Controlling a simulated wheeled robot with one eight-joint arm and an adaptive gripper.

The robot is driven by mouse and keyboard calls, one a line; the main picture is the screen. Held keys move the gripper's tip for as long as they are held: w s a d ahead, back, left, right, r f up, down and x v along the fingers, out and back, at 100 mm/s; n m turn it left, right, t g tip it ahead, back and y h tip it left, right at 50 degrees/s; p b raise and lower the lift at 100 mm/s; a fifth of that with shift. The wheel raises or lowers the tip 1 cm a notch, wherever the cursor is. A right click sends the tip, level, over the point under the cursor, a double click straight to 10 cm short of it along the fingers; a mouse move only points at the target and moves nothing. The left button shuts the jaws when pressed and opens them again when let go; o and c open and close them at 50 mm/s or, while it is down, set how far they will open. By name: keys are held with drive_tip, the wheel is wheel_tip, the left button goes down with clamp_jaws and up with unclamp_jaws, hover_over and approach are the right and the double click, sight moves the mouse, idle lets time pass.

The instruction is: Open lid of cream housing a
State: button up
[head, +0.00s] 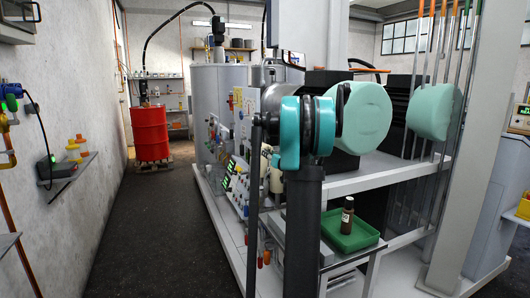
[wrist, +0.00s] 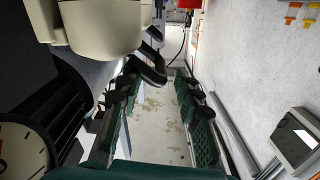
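A cream rounded housing (wrist: 100,25) fills the upper left of the wrist view. It is cut off by the top edge, and I cannot make out a lid seam or whether its lid is open. My gripper (wrist: 165,95) shows in the wrist view with its dark green padded fingers spread apart. Nothing is between them but a pale, stained surface farther off. The left finger is just below the housing in the picture, and I cannot tell whether they touch. In the head view my teal and black arm stands in front of the equipment and my gripper cannot be made out.
A round gauge (wrist: 18,150) is at the lower left of the wrist view. A shelf (head: 68,168) with bottles juts from the left wall. A red drum (head: 151,132) stands at the back. A green tray (head: 343,238) holds a brown bottle (head: 347,215). The dark aisle floor (head: 140,235) is clear.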

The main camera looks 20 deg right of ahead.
drive_tip(key=w, duration=0.6)
drive_tip(key=shift+a, duration=0.15)
clamp_jaws()
